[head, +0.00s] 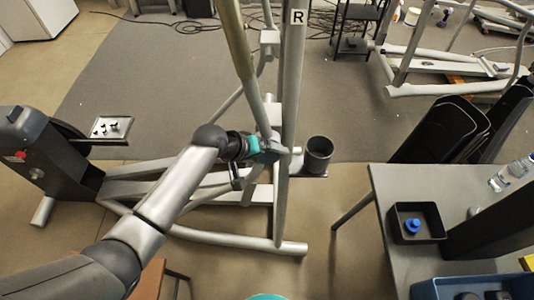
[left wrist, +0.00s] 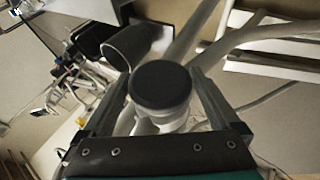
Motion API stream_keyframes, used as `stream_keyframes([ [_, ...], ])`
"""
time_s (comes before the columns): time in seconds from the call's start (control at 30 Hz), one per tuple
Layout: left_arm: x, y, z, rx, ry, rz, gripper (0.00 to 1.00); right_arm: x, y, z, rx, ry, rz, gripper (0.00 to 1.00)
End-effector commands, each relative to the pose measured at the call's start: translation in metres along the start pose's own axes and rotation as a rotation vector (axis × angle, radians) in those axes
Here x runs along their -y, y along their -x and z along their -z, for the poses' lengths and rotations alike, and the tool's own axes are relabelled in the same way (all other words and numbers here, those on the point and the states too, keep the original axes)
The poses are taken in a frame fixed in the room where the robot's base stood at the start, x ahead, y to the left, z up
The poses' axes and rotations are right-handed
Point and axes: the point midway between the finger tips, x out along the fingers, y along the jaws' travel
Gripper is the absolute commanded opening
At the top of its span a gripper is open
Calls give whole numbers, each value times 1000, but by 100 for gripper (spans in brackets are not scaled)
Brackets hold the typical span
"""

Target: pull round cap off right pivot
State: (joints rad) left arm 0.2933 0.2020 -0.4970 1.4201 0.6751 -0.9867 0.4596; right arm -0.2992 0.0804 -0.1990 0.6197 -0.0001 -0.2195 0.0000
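The round cap (left wrist: 160,85) is a black disc on the pale end of the pivot (left wrist: 172,118) in the left wrist view. My left gripper (left wrist: 159,74) has one finger on each side of the cap. The fingers are apart, with narrow gaps beside the cap, and I see no clear contact. In the head view my left gripper (head: 272,150) is at the upright of the elliptical machine (head: 290,90), which has an "R" label. It hides the cap there. My right gripper is in neither view.
A dark cup holder (head: 318,152) stands just right of the upright. A grey table (head: 385,215) at the right bears a black tray (head: 402,233) with a blue item (head: 412,225). Black panels (head: 440,130) lean behind it. Floor is open between the machine and the table.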

Motion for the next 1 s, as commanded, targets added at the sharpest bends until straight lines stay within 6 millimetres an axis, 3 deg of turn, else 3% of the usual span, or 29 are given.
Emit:
stream_keyframes([
  [0.07, 0, 0, 0, 0, 0, 0, 85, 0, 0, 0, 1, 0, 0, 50],
  [0.53, 0, 0, 0, 0, 1, 0, 32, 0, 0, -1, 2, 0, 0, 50],
  [0.57, 0, 0, 0, 0, 1, 0, 82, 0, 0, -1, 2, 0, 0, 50],
  [1.0, 0, 0, 0, 1, 1, 0, 33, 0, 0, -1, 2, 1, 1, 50],
])
